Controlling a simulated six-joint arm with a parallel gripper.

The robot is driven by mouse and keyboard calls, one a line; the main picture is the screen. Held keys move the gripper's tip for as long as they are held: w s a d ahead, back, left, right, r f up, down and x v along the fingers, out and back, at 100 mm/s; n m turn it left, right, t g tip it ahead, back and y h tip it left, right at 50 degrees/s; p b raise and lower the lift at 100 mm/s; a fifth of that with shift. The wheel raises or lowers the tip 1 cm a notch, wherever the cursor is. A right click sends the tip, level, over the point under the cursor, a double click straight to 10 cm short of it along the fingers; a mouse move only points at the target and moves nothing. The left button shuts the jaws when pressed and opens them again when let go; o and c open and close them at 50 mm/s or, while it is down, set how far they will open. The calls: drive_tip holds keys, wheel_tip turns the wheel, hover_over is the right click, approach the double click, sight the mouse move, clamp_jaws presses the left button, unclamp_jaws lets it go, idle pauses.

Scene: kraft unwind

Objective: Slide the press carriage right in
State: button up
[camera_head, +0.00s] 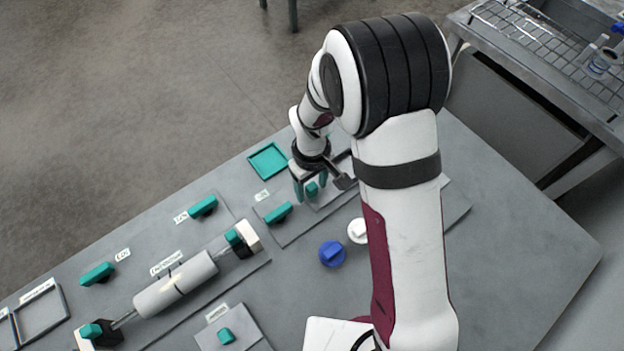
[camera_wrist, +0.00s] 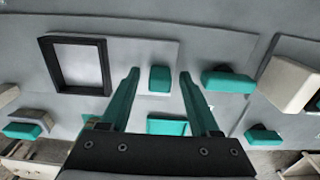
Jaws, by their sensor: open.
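My gripper (camera_head: 311,190) is open, its two teal fingers pointing down over the far side of the grey bench. A small teal block (camera_wrist: 160,78) lies between the fingertips in the wrist view, with a gap on each side. The block also shows between the fingers in the head view (camera_head: 312,189). It sits on a flat grey plate (camera_wrist: 135,48) beside a black-framed window (camera_wrist: 104,66); it looks like the press carriage's handle, but no readable label confirms this. My arm hides part of that plate in the head view.
A teal bar handle (camera_head: 278,213) stands close by, left of my gripper. A teal square tray (camera_head: 268,160) lies at the far edge. A blue knob (camera_head: 332,253) and a white knob (camera_head: 357,231) are nearer. A grey roller (camera_head: 175,285) lies left. The right bench is clear.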

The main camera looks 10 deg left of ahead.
drive_tip(key=shift+f, duration=0.1)
clamp_jaws()
idle(1.4)
